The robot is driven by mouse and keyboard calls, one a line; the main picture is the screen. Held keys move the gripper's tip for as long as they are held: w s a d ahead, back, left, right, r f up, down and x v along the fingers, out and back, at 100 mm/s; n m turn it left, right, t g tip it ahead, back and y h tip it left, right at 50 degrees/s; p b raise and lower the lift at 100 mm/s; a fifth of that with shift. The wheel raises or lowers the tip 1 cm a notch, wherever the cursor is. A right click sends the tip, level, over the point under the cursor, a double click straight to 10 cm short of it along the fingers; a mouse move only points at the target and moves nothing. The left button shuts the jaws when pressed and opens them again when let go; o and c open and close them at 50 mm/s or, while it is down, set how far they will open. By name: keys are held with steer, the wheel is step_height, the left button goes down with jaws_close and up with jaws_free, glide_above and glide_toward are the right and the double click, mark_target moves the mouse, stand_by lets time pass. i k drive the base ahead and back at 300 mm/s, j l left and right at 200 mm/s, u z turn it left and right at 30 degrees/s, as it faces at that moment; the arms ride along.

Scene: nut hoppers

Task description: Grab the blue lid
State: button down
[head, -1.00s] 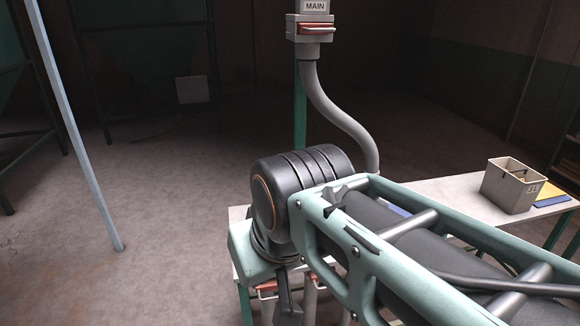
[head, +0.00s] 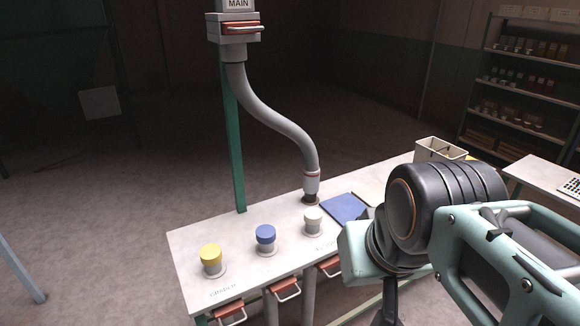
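The blue lid (head: 265,233) is a short round cap on a pale round port in the table top, in the middle of the head view. A yellow lid (head: 210,254) sits to its left and a white lid (head: 313,217) to its right. My arm reaches in from the right edge, with its thick black joint right of the table. The gripper fingers are not clearly visible; only a dark part hangs below the wrist at the bottom, apart from the blue lid.
The white table (head: 190,243) has red-handled slides (head: 284,289) along its front. A grey hose (head: 282,128) comes down from the MAIN box (head: 238,32) to a port behind the white lid. A blue flat panel (head: 346,208) and a beige bin (head: 441,150) lie farther right. Shelves (head: 530,88) stand behind.

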mark_target(343, 208)
steer(key=z, duration=0.45)
steer(key=i+l+u, duration=0.15)
steer(key=i+l, duration=0.2)
steer(key=i+l+u, duration=0.15)
steer(key=i+l, duration=0.15)
steer(key=i+l+u, duration=0.1)
steer(key=i+l, duration=0.2)
steer(key=l, duration=0.25)
steer(key=i+l+u, duration=0.15)
steer(key=l, duration=0.3)
steer(key=i, duration=0.1)
